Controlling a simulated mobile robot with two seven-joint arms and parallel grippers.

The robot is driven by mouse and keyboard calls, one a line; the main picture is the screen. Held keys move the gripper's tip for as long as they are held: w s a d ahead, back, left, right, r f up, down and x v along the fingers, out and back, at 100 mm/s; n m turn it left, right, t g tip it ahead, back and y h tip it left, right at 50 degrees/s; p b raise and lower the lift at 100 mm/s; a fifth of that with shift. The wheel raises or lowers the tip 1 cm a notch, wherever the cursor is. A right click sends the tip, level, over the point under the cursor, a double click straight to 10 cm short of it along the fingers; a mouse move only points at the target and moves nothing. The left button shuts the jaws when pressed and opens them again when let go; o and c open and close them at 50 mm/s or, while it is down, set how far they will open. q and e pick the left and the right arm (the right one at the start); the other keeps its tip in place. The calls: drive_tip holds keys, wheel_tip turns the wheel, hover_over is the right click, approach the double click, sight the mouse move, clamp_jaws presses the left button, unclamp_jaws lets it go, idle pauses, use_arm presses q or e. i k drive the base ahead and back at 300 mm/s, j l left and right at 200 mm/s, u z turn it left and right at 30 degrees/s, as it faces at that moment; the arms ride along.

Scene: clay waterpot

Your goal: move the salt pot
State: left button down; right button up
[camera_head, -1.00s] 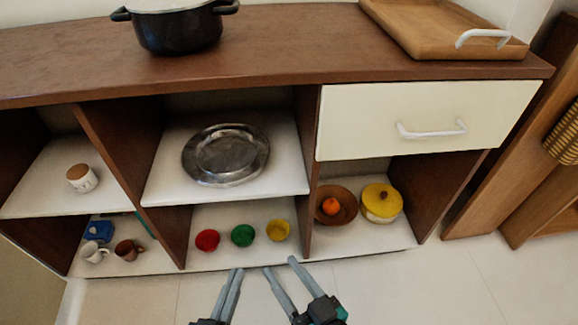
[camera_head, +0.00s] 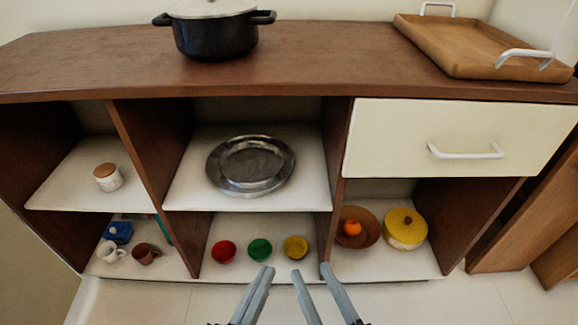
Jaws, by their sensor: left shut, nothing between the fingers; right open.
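The salt pot, a small white jar with a tan lid (camera_head: 108,177), stands upright on the upper left shelf (camera_head: 68,192) of the cabinet. My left gripper (camera_head: 269,270) is shut and empty, low in front of the cabinet, below the small bowls. My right gripper (camera_head: 311,270) is open and empty, just to the right of the left one. Both are well away from the salt pot, to its right and lower in the picture. Nothing hides the pot.
A vertical divider (camera_head: 150,165) separates the pot's shelf from one with a metal plate (camera_head: 250,165). Cups, a blue item (camera_head: 118,232), bowls, a fruit dish and a yellow pot (camera_head: 405,229) fill the lower shelves. A black pot (camera_head: 215,35) and wooden tray (camera_head: 480,45) are on top.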

sight(107, 175)
drive_tip(key=u, duration=1.3)
drive_tip(key=i+z, duration=0.4)
drive_tip(key=i+j+z, duration=0.15)
drive_tip(key=z, duration=0.2)
drive_tip(key=i+j+z, duration=0.25)
drive_tip(key=z, duration=0.15)
